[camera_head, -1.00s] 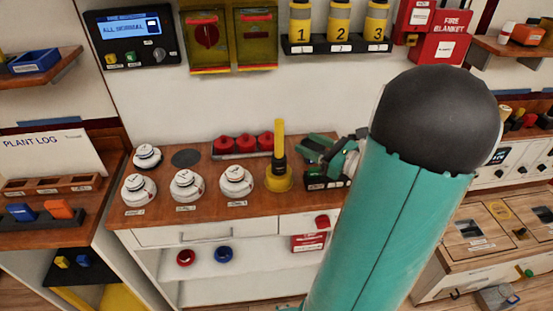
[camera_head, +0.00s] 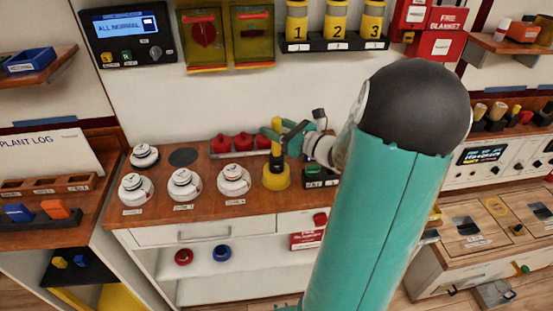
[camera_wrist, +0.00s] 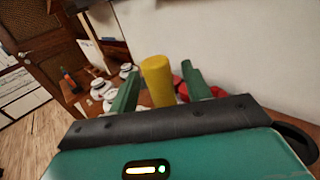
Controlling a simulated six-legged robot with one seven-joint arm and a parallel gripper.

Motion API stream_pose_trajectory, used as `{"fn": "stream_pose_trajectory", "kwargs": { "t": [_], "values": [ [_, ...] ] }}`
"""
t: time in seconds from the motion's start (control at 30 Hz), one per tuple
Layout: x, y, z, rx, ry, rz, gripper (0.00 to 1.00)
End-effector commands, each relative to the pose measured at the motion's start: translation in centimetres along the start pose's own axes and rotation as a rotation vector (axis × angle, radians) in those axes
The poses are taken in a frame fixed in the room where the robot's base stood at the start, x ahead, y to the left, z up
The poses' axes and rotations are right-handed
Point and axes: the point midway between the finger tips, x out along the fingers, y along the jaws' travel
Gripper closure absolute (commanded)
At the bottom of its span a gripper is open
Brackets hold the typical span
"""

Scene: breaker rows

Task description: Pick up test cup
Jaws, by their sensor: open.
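The test cup (camera_head: 277,178) is yellow, with a wide round base and an upright yellow handle with a dark band. It stands on the wooden counter. My gripper (camera_head: 282,136) is at the handle's upper part, reaching in from the right. In the wrist view my gripper (camera_wrist: 160,90) is open, with one green finger on each side of the yellow handle of the test cup (camera_wrist: 158,78). I cannot tell whether either finger touches it. The cup's base is hidden in the wrist view.
Several white detectors (camera_head: 184,185) stand on the counter (camera_head: 150,217) to the left of the cup. Red items (camera_head: 243,141) sit in a rack just behind. A dark box with a green part (camera_head: 316,172) is close on the right. The wall is behind.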

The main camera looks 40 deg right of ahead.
Motion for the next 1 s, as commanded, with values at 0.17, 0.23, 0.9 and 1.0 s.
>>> {"fn": "stream_pose_trajectory", "kwargs": {
  "t": [0.17,0.23,0.9,1.0],
  "values": [
    [0.0,0.0,0.0,0.0,0.0,0.0,0.81],
    [-0.1,0.0,0.0,0.0,0.0,0.0,0.95],
    [0.0,0.0,1.5,-0.004,-0.001,0.001,1.0],
    [0.0,0.0,2.6,-0.006,-0.002,0.001,1.0]
  ]
}}
